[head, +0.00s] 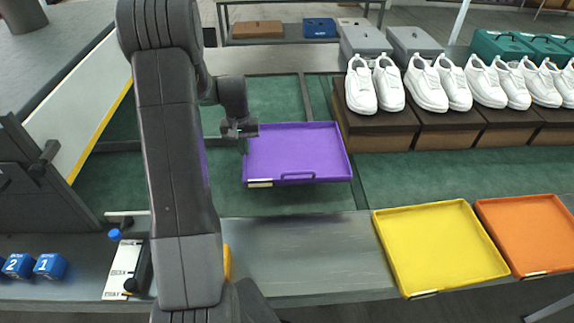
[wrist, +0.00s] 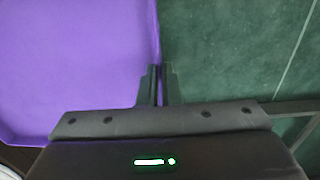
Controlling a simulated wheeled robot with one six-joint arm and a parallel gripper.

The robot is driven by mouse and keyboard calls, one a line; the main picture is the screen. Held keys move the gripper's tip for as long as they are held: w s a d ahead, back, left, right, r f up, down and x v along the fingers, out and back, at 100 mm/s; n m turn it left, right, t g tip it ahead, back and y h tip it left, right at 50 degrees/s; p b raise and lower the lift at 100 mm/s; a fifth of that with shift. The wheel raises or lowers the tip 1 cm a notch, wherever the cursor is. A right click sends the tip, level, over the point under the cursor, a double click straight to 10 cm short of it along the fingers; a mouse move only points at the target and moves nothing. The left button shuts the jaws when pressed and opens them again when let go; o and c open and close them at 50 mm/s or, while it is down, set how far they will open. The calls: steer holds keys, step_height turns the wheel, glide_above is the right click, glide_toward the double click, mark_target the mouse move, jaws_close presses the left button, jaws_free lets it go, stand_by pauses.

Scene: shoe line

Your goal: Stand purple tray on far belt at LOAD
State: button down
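The purple tray (head: 300,150) is in front of me in the head view, over the green belt surface (head: 200,190). It looks empty and roughly level, with a handle and a pale label on its near side. My gripper (head: 244,143) is at the tray's left wall. In the wrist view the two fingers (wrist: 159,84) of my gripper are close together, with the rim of the purple tray (wrist: 80,60) between them. I cannot tell whether the tray touches the belt or hangs just above it. No LOAD marking is readable.
A yellow tray (head: 440,245) and an orange tray (head: 533,232) lie at the near right. White shoes (head: 428,84) stand on brown boxes (head: 380,131) behind and right of the purple tray. Blue numbered blocks (head: 50,266) and a white board (head: 124,268) are at left.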

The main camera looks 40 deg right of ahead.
step_height(320, 180, down, 10)
steer(key=shift+r+p, duration=0.1)
steer(key=shift+p, duration=0.8)
steer(key=c, duration=2.1)
jaws_free()
steer(key=o, duration=0.5)
step_height(320, 180, up, 12)
steer(key=shift+a+r+b, duration=0.1)
steer(key=shift+a+b, duration=0.05)
steer(key=shift+b, duration=1.05)
